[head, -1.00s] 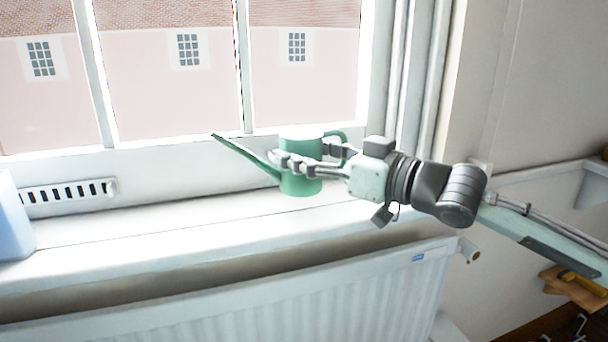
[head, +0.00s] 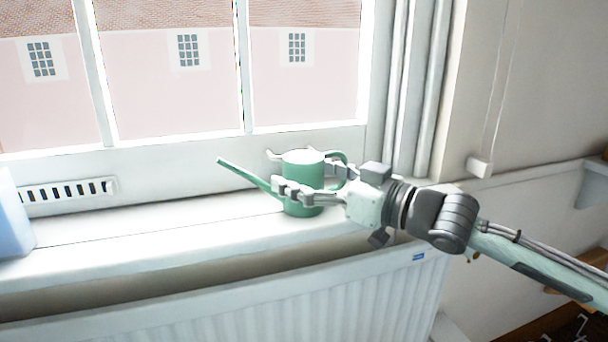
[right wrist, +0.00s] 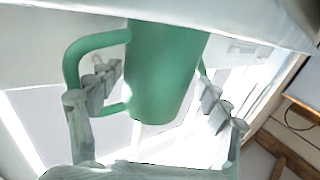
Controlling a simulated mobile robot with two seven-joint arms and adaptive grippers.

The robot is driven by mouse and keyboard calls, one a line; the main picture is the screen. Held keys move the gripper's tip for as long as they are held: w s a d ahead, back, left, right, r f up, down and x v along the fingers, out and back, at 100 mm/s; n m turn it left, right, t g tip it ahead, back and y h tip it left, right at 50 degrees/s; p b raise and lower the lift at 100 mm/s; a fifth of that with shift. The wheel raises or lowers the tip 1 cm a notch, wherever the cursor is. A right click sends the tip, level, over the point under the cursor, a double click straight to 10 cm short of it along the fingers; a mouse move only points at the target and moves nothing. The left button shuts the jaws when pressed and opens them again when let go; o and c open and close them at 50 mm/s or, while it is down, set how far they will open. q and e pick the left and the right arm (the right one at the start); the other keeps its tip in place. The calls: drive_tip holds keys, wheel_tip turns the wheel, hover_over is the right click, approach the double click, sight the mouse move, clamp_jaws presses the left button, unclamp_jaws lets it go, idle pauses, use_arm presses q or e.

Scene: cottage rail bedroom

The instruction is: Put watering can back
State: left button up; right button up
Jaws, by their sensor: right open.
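The green watering can (head: 302,172) stands upright on the white window sill (head: 190,232), its long spout pointing left. Its loop handle shows at the back right, and more clearly in the right wrist view. My right gripper (head: 277,170) reaches in from the right and is open around the can's body, one finger in front and one behind. In the right wrist view, the can (right wrist: 160,75) sits between the spread fingers, with a gap visible beside the left finger near the handle; contact at the right finger is unclear. My left gripper is not in view.
A pale blue object (head: 12,220) stands at the sill's left end, near a slotted vent (head: 68,190). The window (head: 180,80) rises behind. A white radiator (head: 260,305) is below the sill.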

drive_tip(key=shift+r, duration=0.2)
drive_tip(key=v, duration=1.2)
